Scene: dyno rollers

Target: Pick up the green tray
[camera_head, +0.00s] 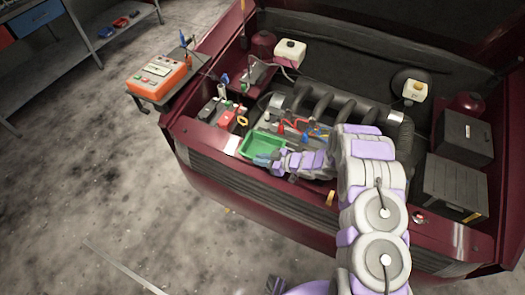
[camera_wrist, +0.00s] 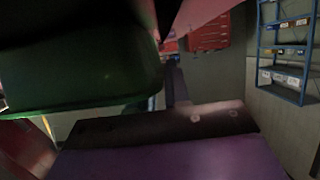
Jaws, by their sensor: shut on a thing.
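The green tray (camera_head: 262,144) is at the front edge of the open engine bay of a dark red car, left of my arm. My gripper (camera_head: 268,159) is at the tray's near right side and is shut on it. In the wrist view the dark green underside or side of the tray (camera_wrist: 80,65) fills the upper left, close to the camera. The exact contact between the fingertips and the tray is hidden. I cannot tell whether the tray rests on the car or is held just above it.
An orange device (camera_head: 158,76) sits on a small stand at the left. Dark boxes (camera_head: 455,185) stand at the right. Blue shelving (camera_wrist: 288,50) shows in the wrist view.

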